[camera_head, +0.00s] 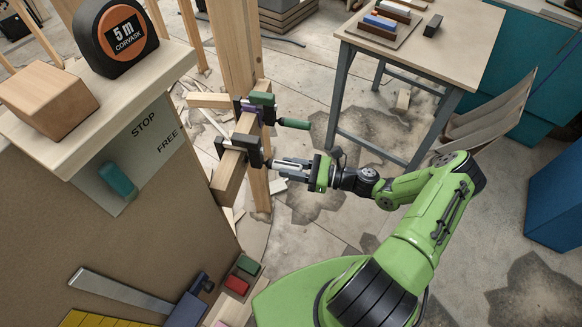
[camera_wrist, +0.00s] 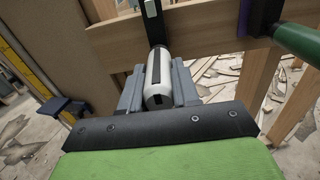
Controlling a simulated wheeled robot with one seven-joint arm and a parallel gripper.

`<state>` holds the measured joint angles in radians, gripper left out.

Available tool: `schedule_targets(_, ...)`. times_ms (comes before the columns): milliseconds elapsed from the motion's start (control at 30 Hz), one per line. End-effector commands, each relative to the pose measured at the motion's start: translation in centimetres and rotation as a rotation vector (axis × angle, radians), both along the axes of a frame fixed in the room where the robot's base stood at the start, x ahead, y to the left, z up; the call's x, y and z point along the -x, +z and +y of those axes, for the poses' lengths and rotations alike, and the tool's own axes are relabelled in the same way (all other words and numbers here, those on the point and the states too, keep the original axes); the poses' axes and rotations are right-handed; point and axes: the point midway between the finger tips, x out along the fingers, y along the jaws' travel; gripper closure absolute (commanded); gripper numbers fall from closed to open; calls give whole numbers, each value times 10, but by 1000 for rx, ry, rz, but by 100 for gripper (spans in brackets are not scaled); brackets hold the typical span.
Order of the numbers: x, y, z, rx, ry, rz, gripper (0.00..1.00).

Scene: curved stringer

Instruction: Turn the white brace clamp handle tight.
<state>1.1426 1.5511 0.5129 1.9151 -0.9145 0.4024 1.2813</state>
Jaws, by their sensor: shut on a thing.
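The white clamp handle (camera_wrist: 158,82) stands between the two grey fingers of my gripper (camera_wrist: 158,95) in the wrist view. It points away from a wooden brace (camera_wrist: 115,40). In the head view my gripper (camera_head: 290,170) reaches left to the black clamp (camera_head: 240,148) on the brace (camera_head: 229,175), and the fingers are shut on the handle. The fingers hide most of the handle in the head view.
A bench at the left holds a tape measure (camera_head: 116,38) and a wood block (camera_head: 47,100). Below it are a STOP/FREE panel (camera_head: 143,145) and a teal lever (camera_head: 117,181). A worktable (camera_head: 460,50) stands at the back right. Scraps litter the floor near the post.

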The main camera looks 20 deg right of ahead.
Motion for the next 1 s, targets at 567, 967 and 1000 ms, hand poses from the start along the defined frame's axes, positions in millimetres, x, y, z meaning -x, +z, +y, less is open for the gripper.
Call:
schedule_targets(567,0,-1,0,2,0,3,44)
schedule_targets(967,35,-3,-60,4,-7,3,44)
schedule_targets(1000,42,-3,-70,5,-7,4,44)
